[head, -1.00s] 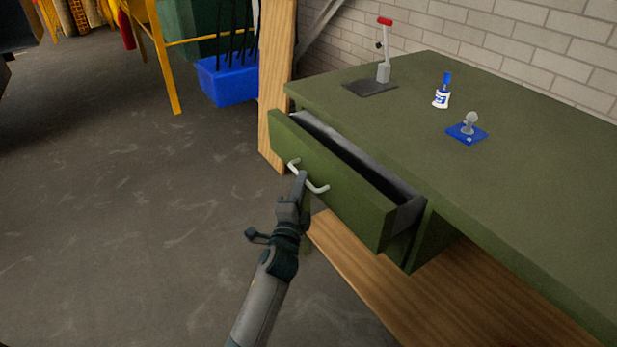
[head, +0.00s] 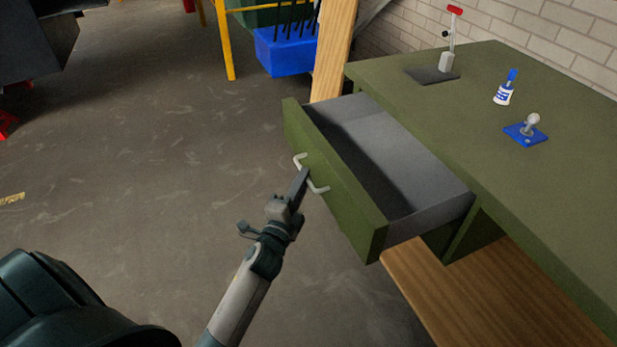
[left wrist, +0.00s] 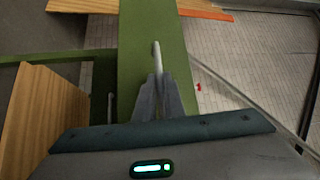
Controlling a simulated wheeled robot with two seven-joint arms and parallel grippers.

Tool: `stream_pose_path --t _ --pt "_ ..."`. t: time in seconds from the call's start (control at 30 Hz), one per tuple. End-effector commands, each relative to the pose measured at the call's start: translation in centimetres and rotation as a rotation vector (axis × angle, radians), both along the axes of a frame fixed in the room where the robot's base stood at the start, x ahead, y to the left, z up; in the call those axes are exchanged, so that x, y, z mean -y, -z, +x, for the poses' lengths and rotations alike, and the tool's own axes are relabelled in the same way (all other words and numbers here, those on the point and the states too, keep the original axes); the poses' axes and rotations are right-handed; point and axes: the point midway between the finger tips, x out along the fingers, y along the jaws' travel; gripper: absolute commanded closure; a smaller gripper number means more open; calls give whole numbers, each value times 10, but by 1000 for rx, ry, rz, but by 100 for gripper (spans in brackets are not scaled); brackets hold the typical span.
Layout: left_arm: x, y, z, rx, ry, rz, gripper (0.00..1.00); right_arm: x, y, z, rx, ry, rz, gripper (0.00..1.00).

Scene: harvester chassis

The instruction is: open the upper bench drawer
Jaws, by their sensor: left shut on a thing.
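The upper bench drawer (head: 330,175) is pulled well out of the green bench (head: 570,190), and its grey inside shows empty. Its pale bar handle (head: 318,188) is on the green front. My left gripper (head: 303,176) is shut on the handle, near its middle. In the left wrist view the fingers (left wrist: 158,84) close on the handle (left wrist: 156,55) against the green drawer front (left wrist: 138,30). My right gripper is not in view.
On the bench top stand a red-topped lever tool (head: 447,50), a blue-and-white bottle (head: 504,90) and a blue plate with a grey knob (head: 527,132). A wooden shelf (head: 490,300) lies below. A blue bin (head: 285,50) stands behind. Floor left of the drawer is clear.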

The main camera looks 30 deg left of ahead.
Motion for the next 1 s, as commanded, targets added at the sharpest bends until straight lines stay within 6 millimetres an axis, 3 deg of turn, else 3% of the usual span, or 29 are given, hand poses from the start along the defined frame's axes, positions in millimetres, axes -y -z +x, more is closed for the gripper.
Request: stream_pose_path --t 0.2,0.23,0.3,0.73,1.0 --pt "0 2 0 -3 1 -1 100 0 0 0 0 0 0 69" --pt "1 2 0 -3 1 -1 86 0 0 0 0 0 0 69" --pt "1 2 0 -3 1 -1 72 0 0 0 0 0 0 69" --pt "1 2 -4 -1 0 0 72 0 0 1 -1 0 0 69" --pt "4 6 -30 -2 -1 0 72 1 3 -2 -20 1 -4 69"
